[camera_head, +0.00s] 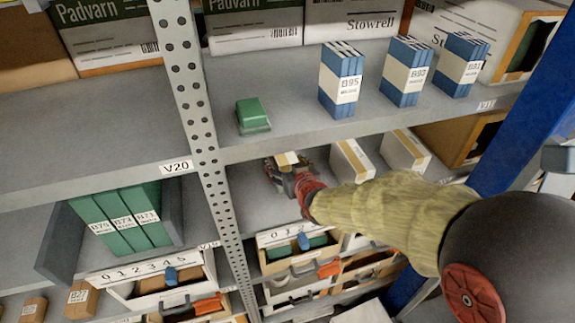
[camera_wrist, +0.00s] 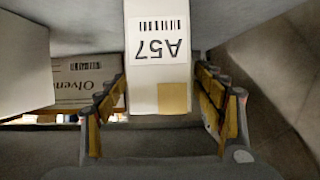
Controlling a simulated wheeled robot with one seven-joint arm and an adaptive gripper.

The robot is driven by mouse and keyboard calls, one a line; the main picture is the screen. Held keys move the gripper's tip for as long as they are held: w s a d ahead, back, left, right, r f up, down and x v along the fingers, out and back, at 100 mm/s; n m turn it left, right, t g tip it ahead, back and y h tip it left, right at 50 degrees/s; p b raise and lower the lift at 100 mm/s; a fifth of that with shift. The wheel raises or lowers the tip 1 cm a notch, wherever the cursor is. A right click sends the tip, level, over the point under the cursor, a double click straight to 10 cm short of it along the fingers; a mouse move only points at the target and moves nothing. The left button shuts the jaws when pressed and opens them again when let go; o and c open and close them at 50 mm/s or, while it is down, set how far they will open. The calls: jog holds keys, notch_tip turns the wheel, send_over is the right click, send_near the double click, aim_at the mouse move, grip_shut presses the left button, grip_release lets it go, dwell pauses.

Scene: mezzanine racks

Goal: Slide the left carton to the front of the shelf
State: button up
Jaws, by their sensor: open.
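The left carton (camera_head: 287,158) stands on the shelf (camera_head: 253,208) below the V20 level, mostly hidden behind my gripper (camera_head: 284,172). In the wrist view the carton (camera_wrist: 157,50) shows a pale end face with an upside-down A57 label and a yellow patch. My gripper (camera_wrist: 162,92) is open, with one finger on each side of the carton's near end. A small gap shows at the right finger; on the left the finger looks very near, and I cannot tell if it touches.
Two more cartons (camera_head: 352,161) (camera_head: 406,150) stand to the right on the same shelf. An Olven-marked box (camera_wrist: 85,82) shows in the wrist view. A perforated upright (camera_head: 205,150) stands to the left. The shelf above, with a green box (camera_head: 252,114), overhangs my arm.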

jog(key=shift+x, duration=2.95)
jog(key=shift+c, duration=0.6)
jog(key=shift+f, duration=0.1)
jog(key=c, duration=1.4)
jog(key=shift+c, duration=0.2)
jog(key=shift+s, duration=0.1)
